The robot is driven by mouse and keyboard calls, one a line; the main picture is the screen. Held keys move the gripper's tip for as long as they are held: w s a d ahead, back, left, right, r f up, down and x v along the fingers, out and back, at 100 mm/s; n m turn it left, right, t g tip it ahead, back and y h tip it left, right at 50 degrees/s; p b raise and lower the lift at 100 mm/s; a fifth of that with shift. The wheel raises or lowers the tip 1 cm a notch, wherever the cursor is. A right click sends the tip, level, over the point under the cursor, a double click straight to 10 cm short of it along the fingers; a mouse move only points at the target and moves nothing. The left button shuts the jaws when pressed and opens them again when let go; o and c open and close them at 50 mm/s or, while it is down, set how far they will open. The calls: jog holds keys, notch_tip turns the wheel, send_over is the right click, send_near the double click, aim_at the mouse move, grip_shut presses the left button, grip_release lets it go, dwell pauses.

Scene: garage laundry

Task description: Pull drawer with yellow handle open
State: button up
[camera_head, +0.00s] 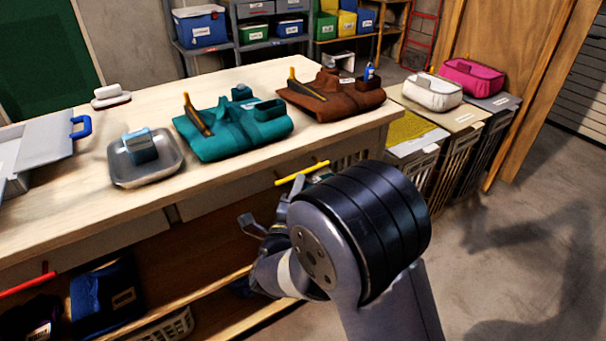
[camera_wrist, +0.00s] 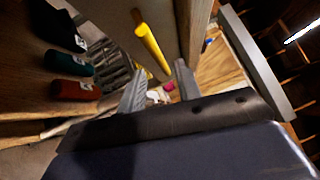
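The yellow handle (camera_head: 302,173) is a bar on a pale drawer front (camera_head: 232,192) under the wooden worktop. The drawer looks shut. In the wrist view the yellow handle (camera_wrist: 152,46) is a slanted bar standing off the pale drawer front (camera_wrist: 180,25). My gripper (camera_head: 268,222) is beside the drawer front, just below and left of the handle in the head view. In the wrist view my gripper (camera_wrist: 160,84) has its two fingers apart with nothing between them, and the handle is beyond the tips. My arm hides part of the drawer's right side.
The worktop (camera_head: 75,222) carries a grey dish (camera_head: 145,172), a teal bag (camera_head: 232,128) and a brown bag (camera_head: 332,95). A red handle (camera_head: 28,284) is at lower left. A lower shelf holds a blue bin (camera_head: 105,295). Hampers (camera_head: 455,165) stand at right; the floor there is clear.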

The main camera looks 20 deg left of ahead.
jog(key=w, duration=0.5)
jog(key=shift+w+a+r, duration=0.2)
jog(key=shift+w+r, duration=0.1)
jog(key=shift+r, duration=0.05)
jog(key=shift+c, duration=0.5)
grip_shut()
